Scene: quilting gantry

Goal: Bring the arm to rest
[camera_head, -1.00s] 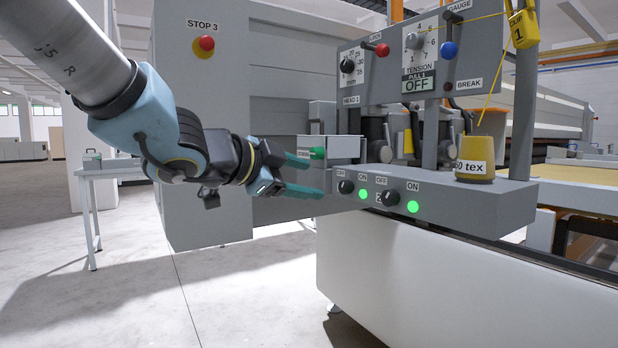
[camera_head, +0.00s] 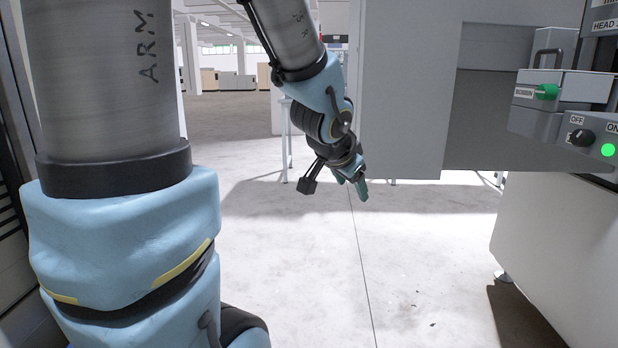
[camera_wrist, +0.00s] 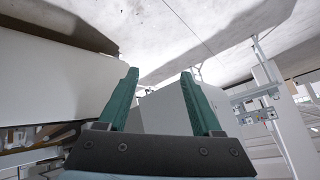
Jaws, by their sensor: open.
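My gripper (camera_head: 352,182) hangs at the end of my arm, pointing down over the bare floor, left of the grey machine cabinet. In the wrist view my gripper (camera_wrist: 160,98) shows two teal fingers spread apart with nothing between them. It touches nothing that I can see. My arm is folded in front of the head camera, with a large blue joint and grey link on the left of the view.
The grey cabinet (camera_head: 410,90) stands right of my gripper. Further right are a drawer unit with a green knob (camera_head: 547,92), a black switch knob (camera_head: 582,138) and a lit green lamp (camera_head: 608,150). The pale concrete floor (camera_head: 420,270) is clear.

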